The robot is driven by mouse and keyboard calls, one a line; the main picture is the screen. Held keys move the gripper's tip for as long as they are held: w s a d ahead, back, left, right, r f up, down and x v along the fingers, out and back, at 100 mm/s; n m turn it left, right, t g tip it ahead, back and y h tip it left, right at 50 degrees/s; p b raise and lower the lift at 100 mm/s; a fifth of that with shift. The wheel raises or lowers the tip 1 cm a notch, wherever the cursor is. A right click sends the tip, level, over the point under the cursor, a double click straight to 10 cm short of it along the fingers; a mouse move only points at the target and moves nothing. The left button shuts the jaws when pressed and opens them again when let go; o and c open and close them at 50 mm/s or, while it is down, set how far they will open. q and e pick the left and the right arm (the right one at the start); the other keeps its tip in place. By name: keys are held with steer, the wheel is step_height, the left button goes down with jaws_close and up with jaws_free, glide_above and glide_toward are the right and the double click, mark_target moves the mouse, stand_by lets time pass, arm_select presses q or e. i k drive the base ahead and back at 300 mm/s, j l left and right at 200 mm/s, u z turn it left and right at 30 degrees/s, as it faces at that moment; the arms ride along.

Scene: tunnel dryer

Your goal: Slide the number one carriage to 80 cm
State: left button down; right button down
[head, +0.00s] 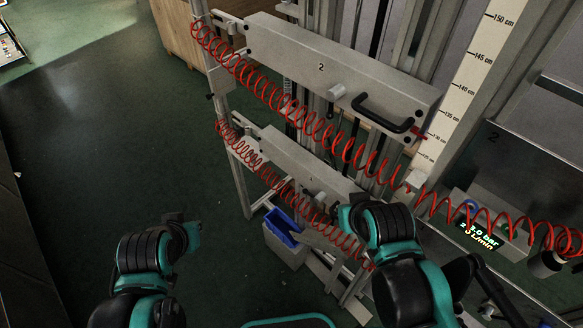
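The number one carriage (300,164) is the lower grey bar on the upright frame, below the carriage marked 2. A small mark, perhaps its number, shows faintly on its face. Its right end and handle area are partly hidden behind my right arm and a red coiled hose. The white cm scale (468,85) shows marks from 125 to 150 cm; the 80 cm mark is not in view. My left arm comes in at the lower left and my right arm at the lower middle right. I can make out no fingertips of either gripper.
The number two carriage (335,65), with a black handle (383,112), sits above. Red coiled hoses (262,88) hang across both carriages. A grey bin with a blue liner (283,228) stands below. A lit display (478,236) is at right. Green floor at left is clear.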

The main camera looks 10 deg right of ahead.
mark_target(312, 172)
steer(key=k+j, duration=0.4)
steer(key=k+j+z, duration=0.1)
steer(key=k+j, duration=0.3)
steer(key=j, duration=0.25)
